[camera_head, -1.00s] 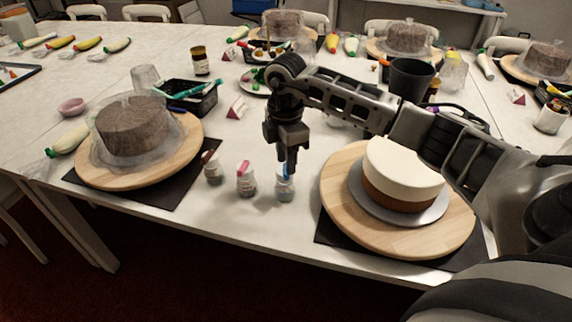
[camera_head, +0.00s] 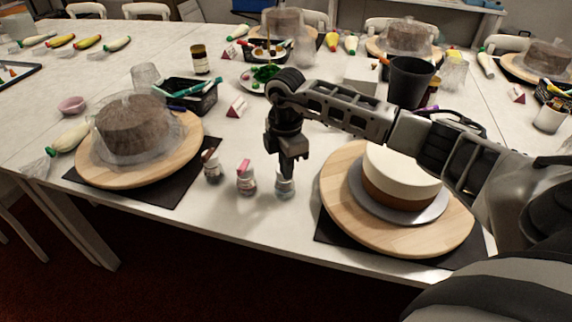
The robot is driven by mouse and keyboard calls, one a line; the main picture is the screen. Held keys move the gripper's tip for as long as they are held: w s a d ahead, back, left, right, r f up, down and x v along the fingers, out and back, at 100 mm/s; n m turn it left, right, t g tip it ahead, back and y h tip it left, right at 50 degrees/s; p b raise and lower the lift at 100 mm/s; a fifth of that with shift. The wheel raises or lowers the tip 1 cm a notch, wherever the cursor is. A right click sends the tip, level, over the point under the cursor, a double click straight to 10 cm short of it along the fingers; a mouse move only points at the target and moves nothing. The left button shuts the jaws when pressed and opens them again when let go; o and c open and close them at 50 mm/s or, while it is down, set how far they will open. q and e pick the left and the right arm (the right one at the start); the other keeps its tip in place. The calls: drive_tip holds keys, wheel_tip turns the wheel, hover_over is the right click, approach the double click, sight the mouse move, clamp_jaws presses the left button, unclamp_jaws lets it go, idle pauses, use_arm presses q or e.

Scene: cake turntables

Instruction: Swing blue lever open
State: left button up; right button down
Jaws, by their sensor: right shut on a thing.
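Three small bottles with coloured levers stand in a row near the front table edge. The rightmost is a clear bottle (camera_head: 285,187) with bluish contents; its blue lever is hidden behind my gripper. My right gripper (camera_head: 288,170) points down over this bottle's top, shut on the blue lever, though the fingers cover the contact. The middle bottle (camera_head: 247,184) has a pink lever, and the left bottle (camera_head: 212,170) has a brown one. My left gripper is not in view.
A cream and brown cake (camera_head: 402,172) on a wooden turntable (camera_head: 345,215) stands close to the right. A plastic-wrapped brown cake (camera_head: 133,128) on another turntable (camera_head: 100,178) stands to the left. A black tray (camera_head: 190,95) and a dark cup (camera_head: 409,80) are farther back.

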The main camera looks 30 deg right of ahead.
use_arm(q)
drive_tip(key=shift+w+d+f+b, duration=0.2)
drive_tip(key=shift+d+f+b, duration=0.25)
drive_tip(key=shift+b, duration=1.3)
use_arm(e)
drive_tip(key=shift+w+d+n, duration=0.1)
drive_tip(key=shift+d+n, duration=0.85)
drive_tip(key=shift+n, duration=1.7)
drive_tip(key=shift+w+d+n, duration=0.1)
drive_tip(key=shift+d+n, duration=0.85)
drive_tip(key=shift+n, duration=1.65)
drive_tip(key=shift+d+n, duration=0.95)
drive_tip(key=shift+n, duration=1.7)
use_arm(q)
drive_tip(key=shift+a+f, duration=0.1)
use_arm(e)
drive_tip(key=c, duration=1.5)
unclamp_jaws()
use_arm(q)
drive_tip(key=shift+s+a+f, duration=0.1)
use_arm(e)
drive_tip(key=shift+r, duration=0.1)
